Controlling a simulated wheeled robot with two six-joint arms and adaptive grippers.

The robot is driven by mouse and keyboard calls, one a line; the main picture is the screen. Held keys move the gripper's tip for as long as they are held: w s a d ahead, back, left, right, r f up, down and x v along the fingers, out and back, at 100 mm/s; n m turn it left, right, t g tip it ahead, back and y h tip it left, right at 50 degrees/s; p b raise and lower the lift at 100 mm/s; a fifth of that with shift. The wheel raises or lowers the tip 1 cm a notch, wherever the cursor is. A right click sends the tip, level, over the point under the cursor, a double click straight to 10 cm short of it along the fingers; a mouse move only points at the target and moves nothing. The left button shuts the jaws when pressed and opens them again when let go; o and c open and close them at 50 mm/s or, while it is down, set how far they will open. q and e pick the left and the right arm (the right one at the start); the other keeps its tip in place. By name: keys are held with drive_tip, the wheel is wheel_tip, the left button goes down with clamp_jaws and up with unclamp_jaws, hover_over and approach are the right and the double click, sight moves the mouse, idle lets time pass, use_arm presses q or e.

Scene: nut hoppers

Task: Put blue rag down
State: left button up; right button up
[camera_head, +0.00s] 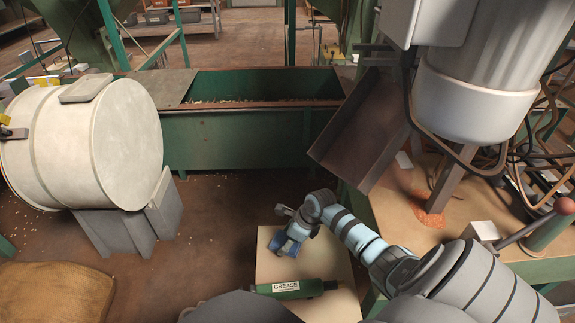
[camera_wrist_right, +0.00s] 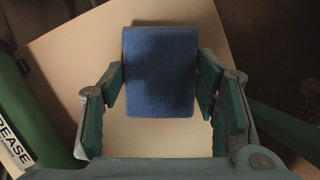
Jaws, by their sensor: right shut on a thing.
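The blue rag (camera_wrist_right: 160,72) is a folded, flat piece of cloth between the fingers of my right gripper (camera_wrist_right: 162,88) in the right wrist view. My right gripper (camera_head: 287,238) is shut on it, over the pale tan top (camera_head: 330,262) of a small stand in the head view. A bit of the rag (camera_head: 290,248) shows there below the fingers. I cannot tell whether the rag touches the top. My left gripper is not in view.
A green grease tube (camera_head: 300,289) lies on the front of the same top, close to my right gripper. A workbench (camera_head: 408,212) with a machine and chute (camera_head: 362,135) stands to the right. A pale drum (camera_head: 95,140) and a sack (camera_head: 55,292) are at left.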

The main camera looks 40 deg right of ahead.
sight(297, 245)
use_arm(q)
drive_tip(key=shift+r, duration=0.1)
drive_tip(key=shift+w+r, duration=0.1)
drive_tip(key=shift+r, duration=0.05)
use_arm(e)
drive_tip(key=o, duration=1)
drive_tip(key=shift+f, duration=0.1)
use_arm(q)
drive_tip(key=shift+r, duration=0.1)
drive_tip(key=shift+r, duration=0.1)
use_arm(e)
drive_tip(key=p+v, duration=0.4)
drive_tip(key=v, duration=0.3)
drive_tip(key=shift+w, duration=0.1)
drive_tip(key=shift+r+p, duration=0.3)
drive_tip(key=shift+p, duration=0.05)
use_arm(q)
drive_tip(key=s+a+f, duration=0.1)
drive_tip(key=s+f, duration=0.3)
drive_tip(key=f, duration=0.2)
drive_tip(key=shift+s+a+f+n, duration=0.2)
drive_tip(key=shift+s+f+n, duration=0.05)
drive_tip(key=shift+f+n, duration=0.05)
use_arm(e)
drive_tip(key=shift+s, duration=0.2)
